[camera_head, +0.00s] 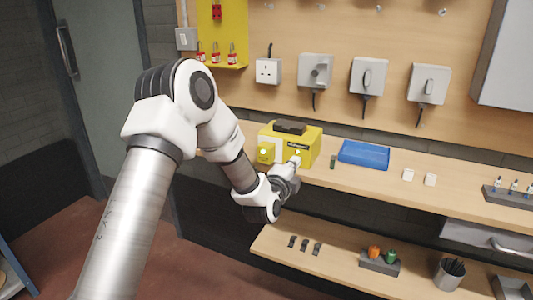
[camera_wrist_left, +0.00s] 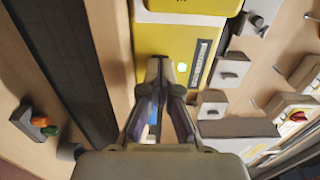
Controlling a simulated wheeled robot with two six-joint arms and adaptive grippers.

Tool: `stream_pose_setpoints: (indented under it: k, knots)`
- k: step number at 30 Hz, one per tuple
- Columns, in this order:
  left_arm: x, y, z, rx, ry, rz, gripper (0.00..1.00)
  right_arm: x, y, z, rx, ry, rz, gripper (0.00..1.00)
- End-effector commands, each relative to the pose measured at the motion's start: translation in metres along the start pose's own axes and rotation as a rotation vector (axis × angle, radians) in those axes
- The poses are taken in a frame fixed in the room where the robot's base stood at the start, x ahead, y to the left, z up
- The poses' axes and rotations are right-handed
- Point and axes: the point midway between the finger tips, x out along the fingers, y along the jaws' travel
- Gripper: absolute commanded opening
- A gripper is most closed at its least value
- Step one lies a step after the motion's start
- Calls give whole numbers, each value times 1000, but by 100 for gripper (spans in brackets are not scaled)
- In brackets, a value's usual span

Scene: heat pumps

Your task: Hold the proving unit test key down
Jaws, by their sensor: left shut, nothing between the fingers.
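The proving unit is a yellow box (camera_head: 309,145) with a dark handle on top, standing on the wooden shelf at the middle of the head view. Small lights glow on its front. In the left wrist view the yellow face of the unit (camera_wrist_left: 152,42) fills the upper middle, with a lit greenish spot (camera_wrist_left: 182,67) beside a dark label. My left gripper (camera_head: 295,161) is shut and empty, its fingertips at the unit's front face. In the wrist view the fingertips (camera_wrist_left: 165,66) cover part of that face. The test key is not clearly seen; I cannot tell whether they touch it.
A blue tray (camera_head: 364,154) lies right of the unit, with a small dark green object (camera_head: 333,162) between them. White blocks (camera_head: 408,175) sit farther right. Sockets and switches (camera_head: 369,76) line the board behind. A lower shelf (camera_head: 330,262) holds small parts.

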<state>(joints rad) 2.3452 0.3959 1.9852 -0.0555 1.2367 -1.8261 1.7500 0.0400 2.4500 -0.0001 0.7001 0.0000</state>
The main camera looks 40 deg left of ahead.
Motion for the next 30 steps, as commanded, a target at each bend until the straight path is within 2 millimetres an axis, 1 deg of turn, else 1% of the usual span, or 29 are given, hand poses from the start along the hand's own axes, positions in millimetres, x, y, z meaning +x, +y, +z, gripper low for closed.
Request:
stream_pose_setpoints:
  k: [8,27,30]
  knots:
    - [-3,0,0,0,0,0,0,-1,0,0,0,0,0,40]
    - [-63,0,0,-1,0,2,0,-12,0,0,0,0,0,40]
    - [-69,0,0,-1,0,1,0,-13,0,0,0,0,0,40]
